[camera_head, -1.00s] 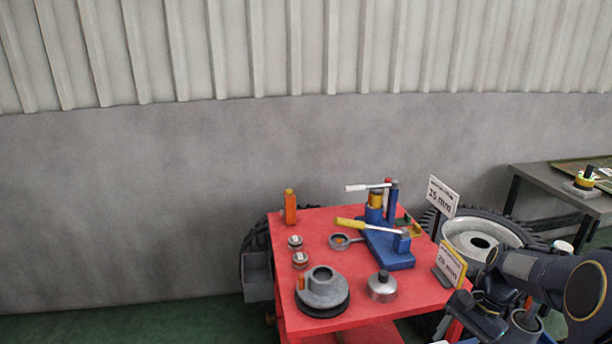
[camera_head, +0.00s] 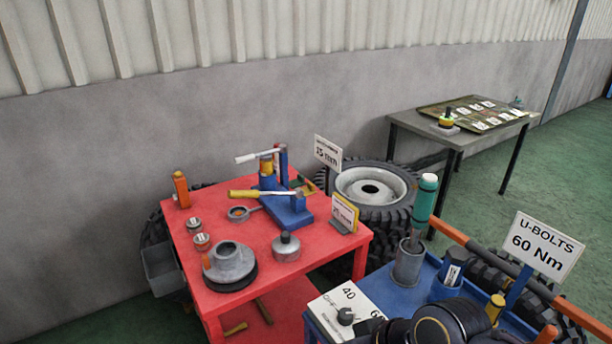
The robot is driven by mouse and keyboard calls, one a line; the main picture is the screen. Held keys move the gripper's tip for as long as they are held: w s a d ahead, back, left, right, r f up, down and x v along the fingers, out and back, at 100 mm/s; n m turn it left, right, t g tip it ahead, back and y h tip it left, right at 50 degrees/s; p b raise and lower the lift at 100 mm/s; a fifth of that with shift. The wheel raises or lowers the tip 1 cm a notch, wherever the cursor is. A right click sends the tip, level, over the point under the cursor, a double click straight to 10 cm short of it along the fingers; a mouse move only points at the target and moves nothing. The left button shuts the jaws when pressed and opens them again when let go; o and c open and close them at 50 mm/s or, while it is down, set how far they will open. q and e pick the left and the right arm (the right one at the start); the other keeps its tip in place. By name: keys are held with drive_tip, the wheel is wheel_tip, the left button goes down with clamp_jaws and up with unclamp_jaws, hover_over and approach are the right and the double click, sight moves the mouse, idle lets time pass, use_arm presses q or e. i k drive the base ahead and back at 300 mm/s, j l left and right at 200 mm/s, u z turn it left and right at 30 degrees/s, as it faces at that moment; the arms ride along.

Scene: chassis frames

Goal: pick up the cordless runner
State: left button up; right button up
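No thing is clearly marked as the cordless runner. An upright tool with a teal grip and dark bands (camera_head: 425,197) stands in a grey cup (camera_head: 408,264) on the blue cart (camera_head: 428,273). Beside it, a dark piece with a white label (camera_head: 453,268) sits in a blue holder; I cannot tell what it is. Dark links of my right arm show at the bottom edge, in front of the cart. No gripper fingers show there, and my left arm is out of view.
A red table (camera_head: 322,245) holds a blue press (camera_head: 290,208), a grey hub (camera_head: 230,262) and small parts. A 60 Nm sign (camera_head: 541,246) and an orange bar (camera_head: 470,243) stand at the cart's right. Behind are a tyre (camera_head: 372,190) and a grey table (camera_head: 428,128).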

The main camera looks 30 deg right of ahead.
sight(427, 185)
drive_tip(key=z, duration=1.75)
